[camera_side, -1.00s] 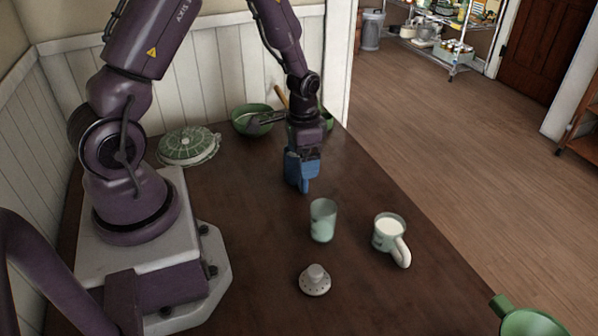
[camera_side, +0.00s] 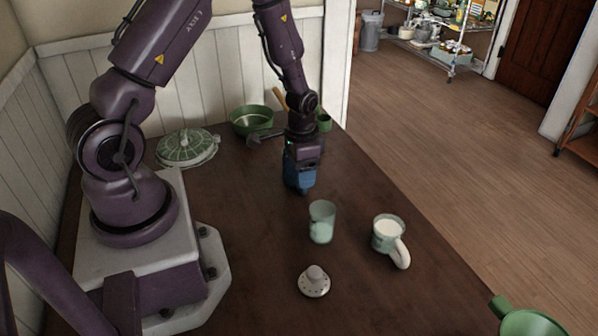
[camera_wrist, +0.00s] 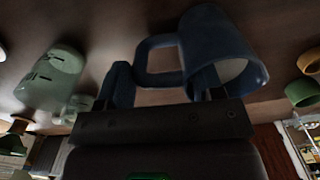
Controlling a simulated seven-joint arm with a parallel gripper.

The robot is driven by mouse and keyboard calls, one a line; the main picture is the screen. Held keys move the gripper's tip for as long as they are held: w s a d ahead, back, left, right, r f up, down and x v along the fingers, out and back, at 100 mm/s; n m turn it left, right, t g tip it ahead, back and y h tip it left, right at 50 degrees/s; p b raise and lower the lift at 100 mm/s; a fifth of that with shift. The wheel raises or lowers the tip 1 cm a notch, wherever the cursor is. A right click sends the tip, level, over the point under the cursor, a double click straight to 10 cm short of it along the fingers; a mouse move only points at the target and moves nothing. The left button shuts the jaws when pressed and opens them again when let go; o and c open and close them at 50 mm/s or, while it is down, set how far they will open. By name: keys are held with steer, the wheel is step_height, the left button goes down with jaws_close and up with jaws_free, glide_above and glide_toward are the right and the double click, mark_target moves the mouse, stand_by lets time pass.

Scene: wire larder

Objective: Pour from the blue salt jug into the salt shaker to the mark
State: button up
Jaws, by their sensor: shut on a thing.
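The blue salt jug (camera_side: 300,182) hangs from my gripper (camera_side: 301,165) just above the table, behind the salt shaker in the side view. In the wrist view the blue jug (camera_wrist: 212,42) shows its handle and a pale inside at its mouth. My gripper (camera_wrist: 163,85) is shut on it; the exact grip is unclear. The salt shaker (camera_side: 321,226) is a pale green, see-through cup standing upright and open, apart from the jug. The wrist view shows dark mark lines on the shaker (camera_wrist: 50,80). Its salt level is unclear.
A white holed lid (camera_side: 314,282) lies in front of the shaker. A mug with white contents (camera_side: 384,244) stands to its right. A green bowl (camera_side: 250,122), a green lidded dish (camera_side: 187,148) and a small green cup (camera_side: 324,122) stand farther back.

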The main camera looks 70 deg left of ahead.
steer(key=r, duration=0.9)
steer(key=shift+w+d+r, duration=0.15)
steer(key=shift+d+r, duration=0.05)
steer(key=shift+r, duration=0.05)
steer(key=d+r+m, duration=0.1)
steer(key=d+r, duration=0.5)
steer(key=d, duration=0.5)
steer(key=d+r, duration=0.6)
steer(key=d, duration=0.5)
steer(key=shift+s+a+f+n+h, duration=0.1)
steer(key=shift+s+f+n+h, duration=0.2)
steer(key=shift+f+h, duration=0.6)
steer(key=shift+s+f+n+h, duration=0.15)
steer(key=shift+f+n+h, duration=0.3)
steer(key=shift+f+h, duration=0.45)
steer(key=shift+s+a+f+n+h, duration=0.1)
steer(key=shift+s+f+n+h, duration=0.2)
steer(key=shift+f+h, duration=0.55)
